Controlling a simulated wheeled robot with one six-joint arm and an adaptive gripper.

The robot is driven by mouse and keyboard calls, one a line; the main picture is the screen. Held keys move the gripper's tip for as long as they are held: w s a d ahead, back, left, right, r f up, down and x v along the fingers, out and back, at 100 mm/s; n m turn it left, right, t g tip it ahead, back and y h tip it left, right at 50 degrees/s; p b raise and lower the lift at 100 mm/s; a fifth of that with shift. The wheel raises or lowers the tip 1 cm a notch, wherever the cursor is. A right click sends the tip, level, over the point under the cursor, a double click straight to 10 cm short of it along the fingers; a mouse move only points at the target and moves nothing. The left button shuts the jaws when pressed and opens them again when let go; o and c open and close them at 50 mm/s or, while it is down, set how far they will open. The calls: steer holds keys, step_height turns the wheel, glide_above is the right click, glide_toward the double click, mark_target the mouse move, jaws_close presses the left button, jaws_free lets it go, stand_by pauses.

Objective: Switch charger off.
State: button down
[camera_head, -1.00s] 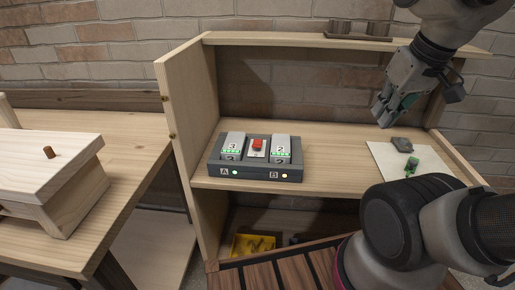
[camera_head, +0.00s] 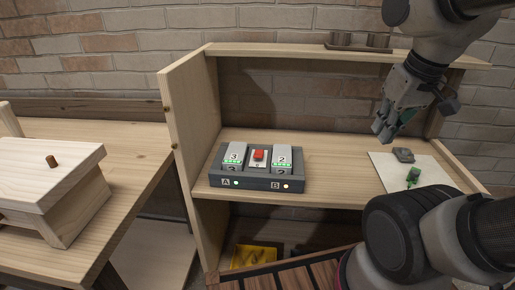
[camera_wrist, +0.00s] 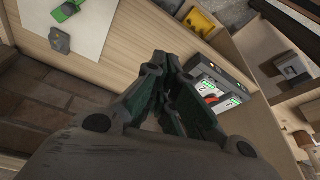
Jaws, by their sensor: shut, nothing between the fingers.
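The charger (camera_head: 258,183) is a dark grey box on the wooden shelf. It holds two light grey batteries, marked 3 (camera_head: 235,156) and 2 (camera_head: 282,158), with green lights. A red rocker switch (camera_head: 259,155) sits between them; its position cannot be told. Small lamps glow by labels A and B on the front. My gripper (camera_head: 381,134) is shut and empty, above the shelf to the right of the charger and apart from it. In the wrist view my gripper (camera_wrist: 166,62) partly covers the charger (camera_wrist: 236,76); its red switch (camera_wrist: 211,99) shows beside the fingers.
A white sheet (camera_head: 390,174) lies on the shelf at right, with a grey piece (camera_head: 403,155) and a green piece (camera_head: 413,175) on it. A side panel (camera_head: 190,120) stands left of the charger. A yellow bin (camera_head: 254,257) is below. An upper shelf (camera_head: 290,50) overhangs behind.

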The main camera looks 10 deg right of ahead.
steer(key=w+a+f+n+g+y, duration=0.1)
steer(key=w+a+f+g+y, duration=0.2)
steer(key=w, duration=0.5)
steer(key=w+a+f+n+g+y, duration=0.1)
steer(key=w+a+f+g+y, duration=0.1)
steer(key=w+a+f, duration=0.35)
steer(key=w+a+r+n+y, duration=0.5)
steer(key=w+a+n, duration=0.1)
steer(key=w+n, duration=0.3)
steer(key=shift+w+a+r+n+t, duration=0.15)
steer(key=shift+w+a+n+t, duration=0.2)
steer(key=shift+n, duration=0.45)
steer(key=shift+s, duration=0.15)
glide_above(256, 154)
steer(key=w, duration=0.1)
steer(key=f, duration=0.6)
steer(key=shift+d+f, duration=0.25)
steer(key=shift+s+a+f, duration=0.1)
steer(key=shift+s+f, duration=0.15)
steer(key=shift+f, duration=0.35)
steer(key=shift+s+a+f, duration=0.1)
steer(key=shift+s+f, duration=0.1)
steer(key=shift+f, duration=0.4)
steer(key=shift+s+f, duration=0.25)
steer(key=shift+f, duration=0.35)
